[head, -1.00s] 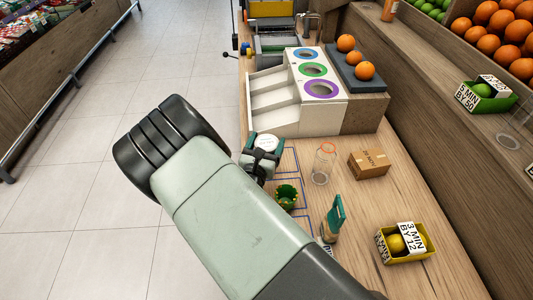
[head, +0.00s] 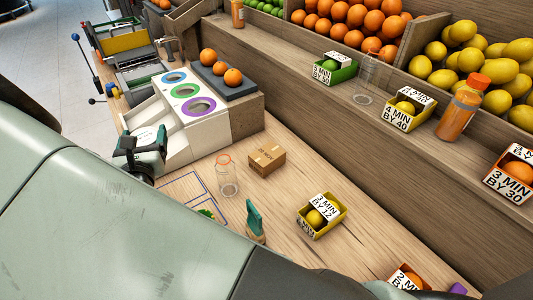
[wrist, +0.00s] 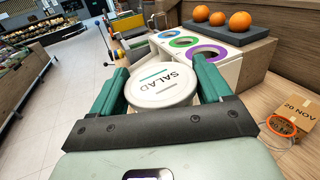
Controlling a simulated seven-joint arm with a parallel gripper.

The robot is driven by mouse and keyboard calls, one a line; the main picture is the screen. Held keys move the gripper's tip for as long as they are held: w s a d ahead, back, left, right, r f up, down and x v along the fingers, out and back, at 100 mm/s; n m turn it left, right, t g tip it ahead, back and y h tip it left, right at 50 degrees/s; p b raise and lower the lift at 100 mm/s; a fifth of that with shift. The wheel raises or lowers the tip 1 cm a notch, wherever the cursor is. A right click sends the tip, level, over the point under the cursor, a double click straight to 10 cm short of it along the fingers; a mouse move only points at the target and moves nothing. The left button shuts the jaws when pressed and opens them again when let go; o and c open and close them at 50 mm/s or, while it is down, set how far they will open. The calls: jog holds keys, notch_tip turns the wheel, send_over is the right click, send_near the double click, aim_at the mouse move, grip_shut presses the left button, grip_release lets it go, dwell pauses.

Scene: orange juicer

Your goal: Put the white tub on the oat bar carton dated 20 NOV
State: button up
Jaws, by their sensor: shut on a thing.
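The white tub (wrist: 162,86), with SALAD on its round lid, sits between the two teal fingers of my gripper (wrist: 160,80) in the wrist view. My gripper (head: 140,148) is shut on the tub (head: 150,138) in the head view, near the front of the white sorting unit. The brown carton (head: 266,160) stands on the wooden counter, right of my gripper and apart from it. Its top reads 20 NOV in the wrist view (wrist: 300,108). Nothing stands on it.
A clear jar with an orange rim (head: 228,177) stands just left of the carton. A green-handled brush (head: 255,222) and a yellow fruit box (head: 321,215) stand nearer. The white sorting unit (head: 195,110) is behind. A wooden ledge (head: 350,150) runs along the right.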

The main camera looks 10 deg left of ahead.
jog(key=w+d+m+t+h, duration=0.15)
jog(key=w+d+h, duration=0.25)
jog(key=w+d, duration=0.65)
jog(key=m+h, duration=0.4)
send_over(269, 144)
notch_tip(269, 144, down, 11)
jog(key=shift+r, duration=0.2)
jog(key=shift+f, duration=2.1)
jog(key=shift+f, duration=0.15)
jog(key=o, duration=1.1)
